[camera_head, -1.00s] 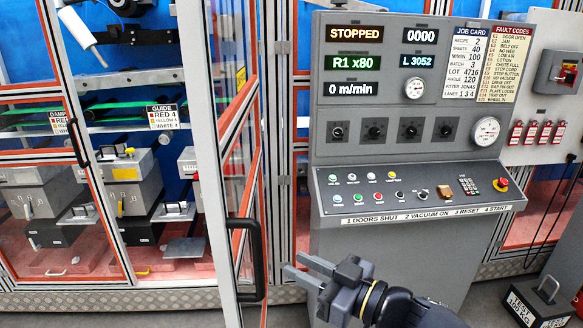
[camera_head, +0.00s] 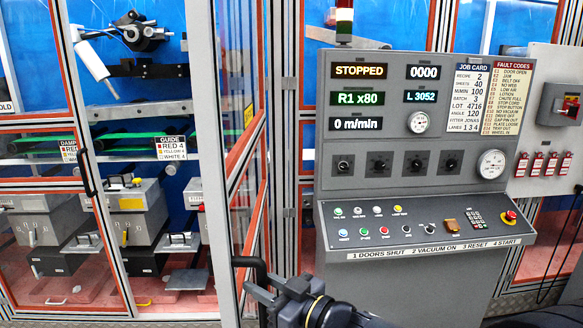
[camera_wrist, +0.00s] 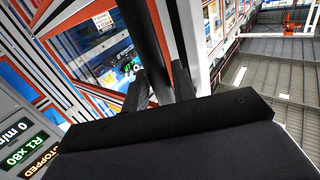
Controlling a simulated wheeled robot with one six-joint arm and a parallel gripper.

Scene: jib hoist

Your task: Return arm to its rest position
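My gripper (camera_head: 252,278) is low in the centre of the head view, pointing left, in front of the console's lower left side. The black door handle (camera_head: 238,262) is on the edge of the swung-out glass door and overlaps the fingertips in this view. In the wrist view my gripper (camera_wrist: 160,88) shows both fingers spread, with a dark bar (camera_wrist: 143,35) running between or behind them. I cannot tell whether they touch it. The rest of my arm is mostly out of frame.
The grey console (camera_head: 415,160) stands right of my gripper, its display reading STOPPED, with a button ledge (camera_head: 420,225) jutting forward. The framed glass door (camera_head: 215,150) stands out on the left. An isolator box with red tags (camera_head: 552,160) is at the far right.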

